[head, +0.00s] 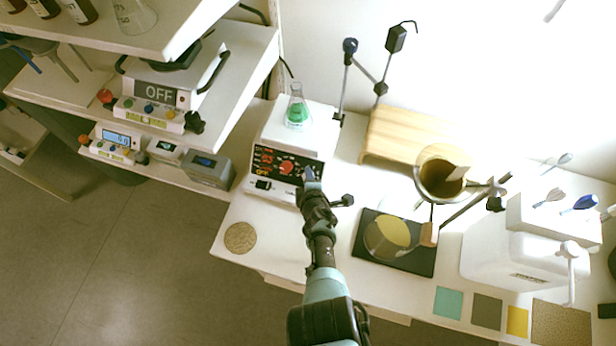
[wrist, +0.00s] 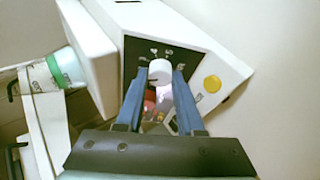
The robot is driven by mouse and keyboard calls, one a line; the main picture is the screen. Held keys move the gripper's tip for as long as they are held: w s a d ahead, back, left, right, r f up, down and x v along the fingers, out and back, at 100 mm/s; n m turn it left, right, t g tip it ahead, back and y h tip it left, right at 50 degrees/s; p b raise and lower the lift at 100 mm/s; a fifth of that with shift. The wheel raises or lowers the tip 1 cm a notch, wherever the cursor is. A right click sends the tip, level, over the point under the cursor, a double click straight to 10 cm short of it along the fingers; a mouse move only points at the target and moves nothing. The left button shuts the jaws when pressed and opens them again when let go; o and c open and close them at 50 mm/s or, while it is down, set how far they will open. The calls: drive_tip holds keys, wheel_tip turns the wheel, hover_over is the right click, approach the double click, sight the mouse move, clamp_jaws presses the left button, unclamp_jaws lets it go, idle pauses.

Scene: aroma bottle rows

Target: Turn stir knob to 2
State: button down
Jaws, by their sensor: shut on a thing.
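The white stirrer (head: 290,135) stands on the bench, with a dark front panel (head: 267,160) carrying red markings and a red knob (head: 286,167). A flask of green liquid (head: 297,112) stands on its top. My gripper (head: 309,178) is at the right end of the panel. In the wrist view my gripper (wrist: 161,82) is shut on a white knob (wrist: 159,70) on the dark panel, one blue finger on each side. The red knob (wrist: 150,100) shows beside it, partly hidden by a finger. The knob's marks are too small to read, and its setting cannot be told.
A clamp stand (head: 345,80) rises behind the stirrer. A cork mat (head: 240,238) lies in front, and a dark plate with a dish (head: 388,235) lies to the right.

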idle(0.3)
drive_tip(key=c, duration=0.5)
unclamp_jaws()
drive_tip(key=shift+s+r, duration=0.1)
drive_tip(key=p+v, duration=1.2)
drive_tip(key=shift+s+d+r+p, duration=0.1)
drive_tip(key=shift+s+r+p, duration=0.15)
drive_tip(key=shift+p, duration=0.15)
drive_tip(key=shift+f, duration=0.1)
